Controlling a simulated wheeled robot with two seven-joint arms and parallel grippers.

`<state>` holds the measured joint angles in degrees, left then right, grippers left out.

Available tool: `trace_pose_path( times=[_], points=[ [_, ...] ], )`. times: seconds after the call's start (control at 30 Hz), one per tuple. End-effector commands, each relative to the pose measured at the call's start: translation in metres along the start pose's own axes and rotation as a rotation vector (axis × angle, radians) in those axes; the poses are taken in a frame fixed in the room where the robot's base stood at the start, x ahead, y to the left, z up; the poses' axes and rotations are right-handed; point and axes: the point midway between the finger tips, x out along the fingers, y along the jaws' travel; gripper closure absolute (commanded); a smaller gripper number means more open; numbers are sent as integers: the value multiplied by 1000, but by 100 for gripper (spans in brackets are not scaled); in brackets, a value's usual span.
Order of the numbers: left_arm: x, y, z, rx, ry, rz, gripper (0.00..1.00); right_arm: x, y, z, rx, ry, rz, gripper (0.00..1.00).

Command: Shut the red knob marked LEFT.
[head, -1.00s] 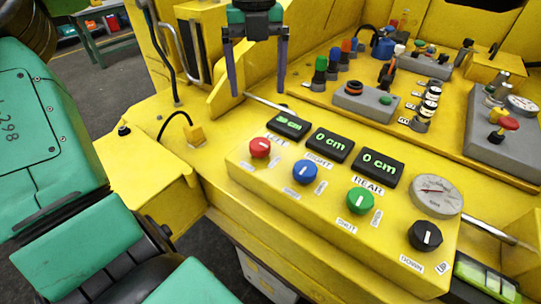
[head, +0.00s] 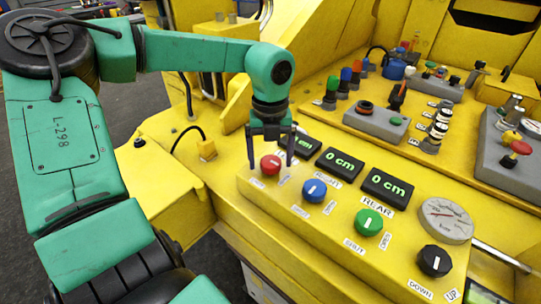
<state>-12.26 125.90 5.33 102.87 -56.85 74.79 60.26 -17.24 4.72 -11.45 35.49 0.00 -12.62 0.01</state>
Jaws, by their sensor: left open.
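The red knob (head: 270,165) sits at the left end of the sloped yellow control box (head: 330,222). Its LEFT label is hidden behind my gripper. My left gripper (head: 269,165) is open, pointing down, with one finger on each side of the red knob in the picture. I cannot tell whether the fingers touch it. A small display (head: 304,145) behind the knob is partly covered by the gripper, and its reading is not fully visible. My right gripper is not in view.
A blue knob (head: 314,191), a green knob (head: 369,222) and a black knob (head: 434,260) follow to the right, with a round gauge (head: 446,220) nearby. Displays for RIGHT (head: 340,163) and REAR (head: 388,189) read 0 cm. Several coloured levers stand behind.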

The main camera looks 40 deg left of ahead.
Motion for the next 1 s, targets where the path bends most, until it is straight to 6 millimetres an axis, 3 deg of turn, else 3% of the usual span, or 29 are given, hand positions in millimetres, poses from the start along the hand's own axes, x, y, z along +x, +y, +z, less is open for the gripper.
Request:
trace_pose_path(
  times=[0.03,0.23,0.67,1.0],
  points=[
    [0,0,0,0,0,0,16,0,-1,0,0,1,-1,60],
    [0,0,0,0,0,0,93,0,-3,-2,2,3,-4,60],
    [1,0,0,72,-1,-1,94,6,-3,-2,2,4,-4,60],
    [1,0,0,320,-1,-1,94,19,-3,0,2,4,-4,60]
  ],
)
